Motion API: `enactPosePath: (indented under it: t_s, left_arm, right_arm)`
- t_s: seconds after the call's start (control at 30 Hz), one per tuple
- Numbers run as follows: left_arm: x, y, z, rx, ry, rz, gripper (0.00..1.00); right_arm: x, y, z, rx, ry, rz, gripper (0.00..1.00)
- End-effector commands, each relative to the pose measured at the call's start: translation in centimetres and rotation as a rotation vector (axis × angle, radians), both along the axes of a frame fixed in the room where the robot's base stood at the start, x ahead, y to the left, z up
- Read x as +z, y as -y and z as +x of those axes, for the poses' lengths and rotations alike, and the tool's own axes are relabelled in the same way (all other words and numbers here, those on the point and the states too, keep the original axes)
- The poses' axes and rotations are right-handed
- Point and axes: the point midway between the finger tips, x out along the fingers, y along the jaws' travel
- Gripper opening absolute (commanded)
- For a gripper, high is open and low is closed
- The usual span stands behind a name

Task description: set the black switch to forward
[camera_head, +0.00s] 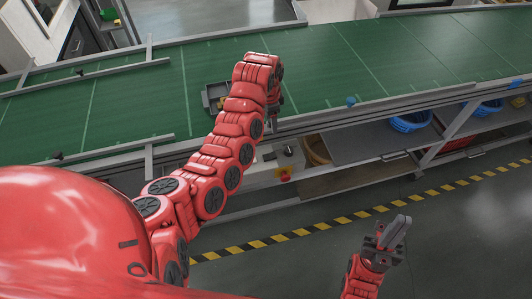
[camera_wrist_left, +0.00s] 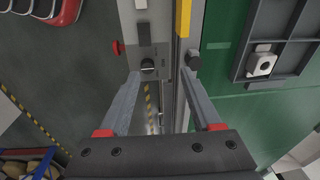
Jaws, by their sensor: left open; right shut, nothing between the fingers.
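The black switch (camera_wrist_left: 148,66) is a round dark knob on a grey control panel (camera_wrist_left: 145,28) in the left wrist view. I cannot read which way it is set. My left gripper (camera_wrist_left: 160,78) is open, with its two fingers spread. The switch shows between the fingertips, nearer the left one; I cannot tell how far apart they are in depth. In the head view my left gripper (camera_head: 273,116) points down at the conveyor's near edge, partly hidden by my arm, above the panel. My right gripper (camera_head: 400,228) is shut and empty over the floor at lower right.
A red button (camera_wrist_left: 117,47) sits beside the panel; it also shows in the head view (camera_head: 285,174). Another dark knob (camera_wrist_left: 193,60) is on the conveyor rail. Blue baskets (camera_head: 410,121) stand below.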

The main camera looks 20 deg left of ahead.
Motion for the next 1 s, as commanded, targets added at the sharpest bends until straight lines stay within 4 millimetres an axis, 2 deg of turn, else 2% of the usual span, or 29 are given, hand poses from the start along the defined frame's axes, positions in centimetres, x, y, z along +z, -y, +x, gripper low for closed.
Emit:
enactPosePath:
  t_s: [0.1, 0.17, 0.37, 0.47, 0.63, 0.77, 0.9, 1.0]
  left_arm:
    - [1.2, -0.7, -2.0, -0.039, -0.093, 0.025, 0.65]
    - [1.3, -0.8, -2.6, -0.048, -0.118, 0.030, 0.65]
    - [-0.2, -0.7, -2.9, -0.053, -0.131, 0.030, 0.65]
    - [-1.6, -0.7, -2.8, -0.053, -0.126, 0.032, 0.65]
    - [-5.0, -0.7, -2.8, -0.054, -0.126, 0.032, 0.65]
    - [-8.4, -0.7, -2.8, -0.053, -0.127, 0.033, 0.65]
    - [-10.8, -0.9, -2.9, -0.051, -0.129, 0.032, 0.65]
    - [-12.0, -0.9, -2.9, -0.051, -0.132, 0.031, 0.65]
  right_arm:
    - [0.0, 0.0, 0.0, 0.000, 0.000, 0.000, 0.00]
    - [-0.1, 0.0, 0.0, 0.000, 0.000, 0.000, 0.00]
    - [-0.6, 0.0, 0.0, 0.000, 0.000, 0.000, 0.00]
    - [-1.0, 0.0, 0.0, 0.000, 0.000, 0.000, 0.00]
    - [-3.0, 0.0, 0.0, 0.000, 0.000, 0.000, 0.00]
    - [-5.7, 0.0, 0.0, 0.000, 0.000, 0.000, 0.00]
    - [-5.3, 0.0, 0.0, 0.000, 0.000, 0.000, 0.00]
    - [-3.8, 0.0, 0.0, 0.000, 0.001, 0.000, 0.00]
